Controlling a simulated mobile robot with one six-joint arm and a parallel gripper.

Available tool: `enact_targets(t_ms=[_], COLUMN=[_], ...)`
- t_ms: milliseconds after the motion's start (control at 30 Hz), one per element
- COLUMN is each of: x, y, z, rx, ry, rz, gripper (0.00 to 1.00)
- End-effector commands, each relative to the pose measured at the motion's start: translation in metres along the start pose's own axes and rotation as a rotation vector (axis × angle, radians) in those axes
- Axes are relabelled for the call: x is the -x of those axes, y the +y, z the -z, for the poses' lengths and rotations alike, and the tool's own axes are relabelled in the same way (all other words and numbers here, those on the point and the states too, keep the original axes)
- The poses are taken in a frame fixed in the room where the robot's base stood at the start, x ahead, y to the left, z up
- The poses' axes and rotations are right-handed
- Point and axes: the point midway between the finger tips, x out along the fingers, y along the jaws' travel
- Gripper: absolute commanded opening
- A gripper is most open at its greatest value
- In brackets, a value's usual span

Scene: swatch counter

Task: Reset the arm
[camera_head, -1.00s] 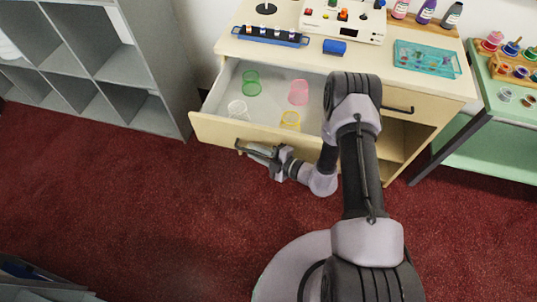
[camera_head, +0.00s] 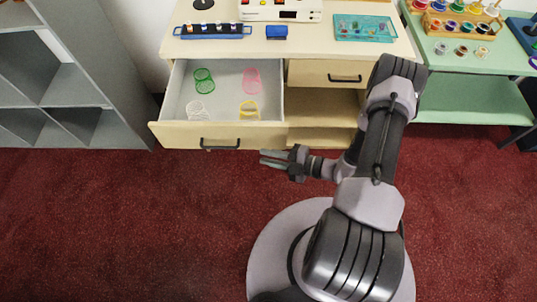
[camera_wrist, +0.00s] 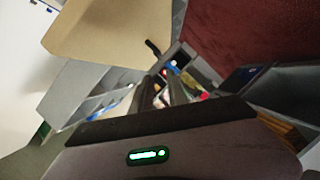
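My arm reaches up from my base, bends at the elbow, and points its gripper (camera_head: 268,159) to the left. In the head view the gripper is in front of the counter's open drawer (camera_head: 168,137), right of the drawer's dark handle (camera_head: 220,144) and apart from it. In the wrist view my gripper (camera_wrist: 160,82) shows two dark fingers with a gap between them and nothing held. The beige drawer front (camera_wrist: 105,35) and its handle (camera_wrist: 152,47) show beyond the fingers.
The drawer holds green (camera_head: 203,81), pink (camera_head: 251,81), white (camera_head: 197,109) and yellow (camera_head: 249,110) cups. Grey cubby shelves (camera_head: 75,80) stand left. A green side table (camera_head: 460,97) stands right. Red carpet (camera_head: 130,220) is clear at front left.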

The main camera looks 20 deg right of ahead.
Motion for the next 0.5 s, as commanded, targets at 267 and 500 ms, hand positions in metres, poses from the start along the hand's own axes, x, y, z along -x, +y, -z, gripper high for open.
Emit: enact_targets(t_ms=[267,500], x=[0.000,-0.003], y=[0.000,0.046], z=[0.000,0.023], rx=[0.000,0.306], ry=[0.000,0.117], rz=[0.000,0.082], gripper=[0.20,0.20])
